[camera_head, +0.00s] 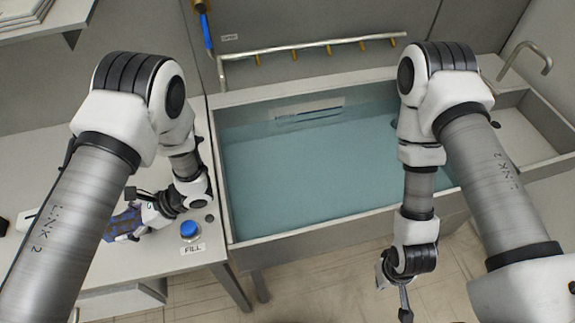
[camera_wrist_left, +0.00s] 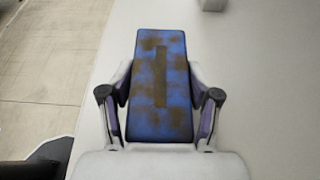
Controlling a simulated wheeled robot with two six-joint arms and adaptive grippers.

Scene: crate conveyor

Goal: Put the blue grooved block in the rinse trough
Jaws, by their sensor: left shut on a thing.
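The blue grooved block (camera_wrist_left: 147,110) has brown stains and a dark groove along its middle. It sits between the two fingers of my left gripper (camera_wrist_left: 160,105), which is shut on it. In the head view the blue block (camera_head: 121,226) is over the counter left of the trough, partly hidden by my left gripper (camera_head: 135,218). The rinse trough (camera_head: 330,236) is a wide grey basin with bluish water in it. My right gripper (camera_head: 400,297) hangs in front of the trough's front wall, near the bottom edge of the view; its fingers are not clear.
A blue button (camera_head: 189,229) with a FILL label stands on the counter (camera_head: 195,262) near the trough's left wall. A pipe with several brass nozzles (camera_head: 310,47) runs behind the trough. A smaller basin (camera_head: 535,140) is at the right.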

